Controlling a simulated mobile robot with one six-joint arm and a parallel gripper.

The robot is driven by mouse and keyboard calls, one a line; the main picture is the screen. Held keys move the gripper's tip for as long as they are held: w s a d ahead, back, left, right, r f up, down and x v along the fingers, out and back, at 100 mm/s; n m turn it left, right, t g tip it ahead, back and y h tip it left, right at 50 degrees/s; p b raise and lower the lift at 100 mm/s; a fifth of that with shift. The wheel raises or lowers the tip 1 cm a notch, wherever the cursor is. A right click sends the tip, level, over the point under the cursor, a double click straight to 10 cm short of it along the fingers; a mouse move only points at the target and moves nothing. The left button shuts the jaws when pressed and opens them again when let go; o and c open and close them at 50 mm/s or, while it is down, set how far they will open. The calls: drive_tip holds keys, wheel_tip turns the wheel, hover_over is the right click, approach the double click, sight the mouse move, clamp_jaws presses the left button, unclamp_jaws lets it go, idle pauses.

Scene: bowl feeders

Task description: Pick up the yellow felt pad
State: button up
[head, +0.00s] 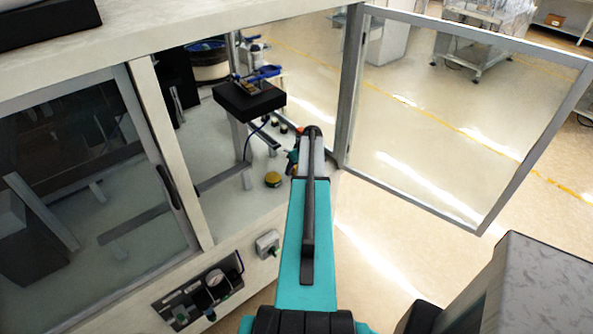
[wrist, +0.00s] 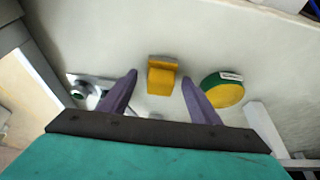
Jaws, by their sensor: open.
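A small yellow block with a grey-brown strip along its far edge, which looks like the yellow felt pad (wrist: 161,81), lies on the pale cabinet floor in the wrist view. My gripper (wrist: 159,78) is open, with one purple finger on each side of the pad and gaps on both sides. The fingers are empty; I cannot tell how far above the floor the tips are. In the head view my arm reaches into the cabinet and hides the pad and most of the gripper.
A round yellow and green thing (wrist: 222,90) lies just right of the right finger; it also shows in the head view (head: 273,180). A metal fitting (wrist: 92,84) is near the left finger. A black-topped stand (head: 249,101) rises behind. The glass door (head: 455,120) hangs open at right.

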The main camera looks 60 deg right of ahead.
drive_tip(key=c, duration=1.2)
drive_tip(key=shift+o, duration=0.2)
drive_tip(key=shift+r, duration=0.2)
drive_tip(key=shift+r+b, duration=0.85)
drive_tip(key=shift+s+a+r+b, duration=0.3)
drive_tip(key=shift+s+r+b, duration=0.2)
drive_tip(key=shift+r, duration=0.15)
drive_tip(key=s+a+b, duration=0.2)
drive_tip(key=s+a, duration=0.1)
drive_tip(key=s, duration=0.3)
drive_tip(key=s+a+r+b, duration=0.1)
drive_tip(key=s+a+b, duration=0.2)
drive_tip(key=s, duration=0.4)
drive_tip(key=shift+s+r, duration=0.3)
